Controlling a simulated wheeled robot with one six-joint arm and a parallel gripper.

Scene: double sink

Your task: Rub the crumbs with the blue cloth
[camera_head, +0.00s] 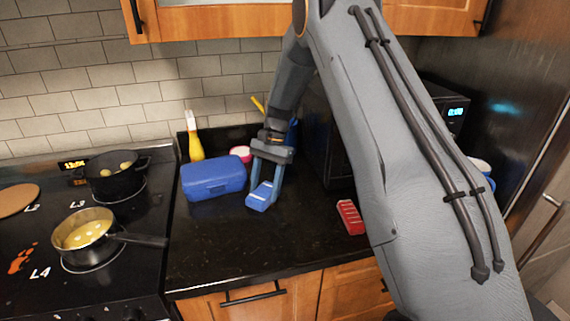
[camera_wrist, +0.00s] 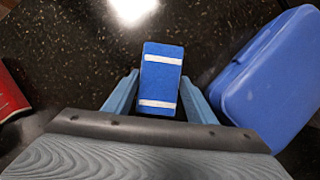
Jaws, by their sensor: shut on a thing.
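The blue cloth (camera_head: 261,197) looks like a small folded block with white stripes. My gripper (camera_head: 265,185) is shut on it, over or on the dark counter just right of the blue lunch box. In the wrist view the cloth (camera_wrist: 161,80) sits between the two fingers, its far end sticking out past them. I cannot tell whether the cloth touches the counter. No crumbs can be made out clearly on the speckled counter. An orange-red patch (camera_head: 21,261) lies on the stove top at the left.
The blue lunch box (camera_head: 214,179) stands close left of my gripper. A red item (camera_head: 350,217) lies to the right. A yellow bottle (camera_head: 194,140) stands at the back. The stove holds a pot (camera_head: 111,181) and a saucepan (camera_head: 84,236), its handle toward the counter. The front counter (camera_head: 245,255) is clear.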

